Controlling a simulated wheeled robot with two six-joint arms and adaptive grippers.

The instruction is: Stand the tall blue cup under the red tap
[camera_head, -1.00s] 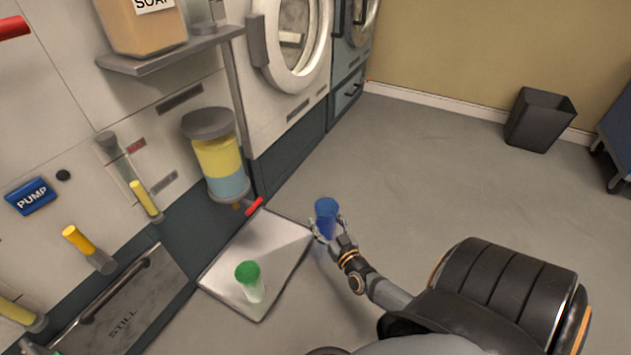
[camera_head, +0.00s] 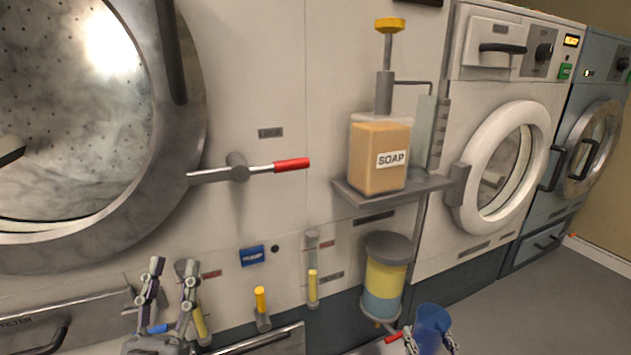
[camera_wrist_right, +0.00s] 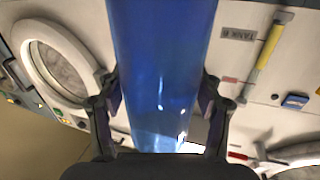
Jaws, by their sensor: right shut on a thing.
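The tall blue cup (camera_head: 431,322) is at the lower right of the head view, just right of the red tap (camera_head: 393,337) below the yellow and blue tank (camera_head: 385,280). My right gripper (camera_head: 430,343) is shut on the cup, with a finger on each side. The blue cup (camera_wrist_right: 162,70) fills the middle of the right wrist view between the fingers. Its base is outside the head view, so I cannot tell its height above the floor. My left gripper (camera_head: 172,270) is open and empty at the lower left, fingers pointing up.
A soap dispenser (camera_head: 380,157) stands on a shelf (camera_head: 392,190) above the tank. A red-ended lever (camera_head: 290,165) and yellow-capped handles (camera_head: 260,300) stick out from the machine front. Open floor (camera_head: 545,305) lies to the right.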

